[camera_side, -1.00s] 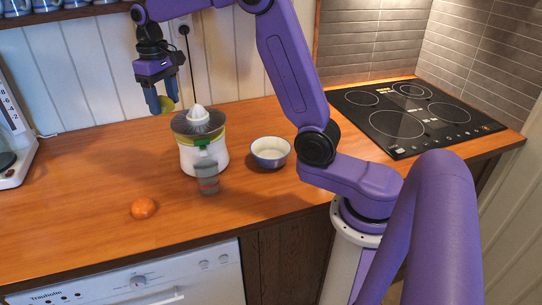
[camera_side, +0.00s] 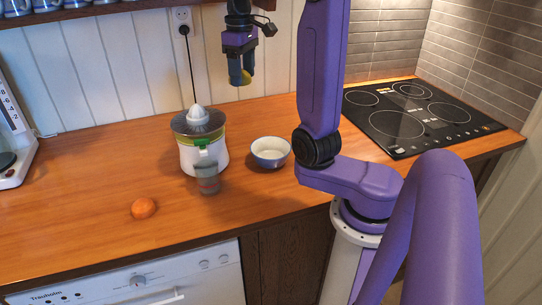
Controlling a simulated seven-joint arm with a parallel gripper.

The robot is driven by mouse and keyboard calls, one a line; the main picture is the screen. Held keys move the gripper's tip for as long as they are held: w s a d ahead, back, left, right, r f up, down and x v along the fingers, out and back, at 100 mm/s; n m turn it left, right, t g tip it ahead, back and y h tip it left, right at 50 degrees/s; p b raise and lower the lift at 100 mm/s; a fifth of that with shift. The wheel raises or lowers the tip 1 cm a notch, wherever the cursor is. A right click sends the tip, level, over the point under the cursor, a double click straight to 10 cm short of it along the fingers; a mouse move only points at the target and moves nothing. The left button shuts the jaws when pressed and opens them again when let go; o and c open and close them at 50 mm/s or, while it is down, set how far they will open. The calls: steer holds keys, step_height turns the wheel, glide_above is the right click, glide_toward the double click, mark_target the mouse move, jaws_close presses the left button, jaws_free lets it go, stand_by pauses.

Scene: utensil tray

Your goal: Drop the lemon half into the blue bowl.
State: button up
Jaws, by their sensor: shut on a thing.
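My gripper (camera_side: 240,77) hangs fingers-down in the air, above and behind the counter's middle. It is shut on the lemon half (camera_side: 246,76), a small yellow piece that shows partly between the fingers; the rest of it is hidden. The bowl's inside looks empty.
A white and green citrus juicer (camera_side: 202,150) stands left of the bowl, with a clear cup (camera_side: 207,179) at its front. An orange fruit (camera_side: 143,208) lies at the front left. A black hob (camera_side: 410,118) is at the right.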

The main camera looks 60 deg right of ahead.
steer(key=s+d, duration=0.2)
steer(key=s, duration=0.6)
step_height(320, 180, down, 14)
steer(key=shift+s, duration=0.35)
steer(key=o, duration=1.1)
steer(key=shift+o, duration=0.2)
step_height(320, 180, up, 18)
steer(key=shift+f, duration=0.25)
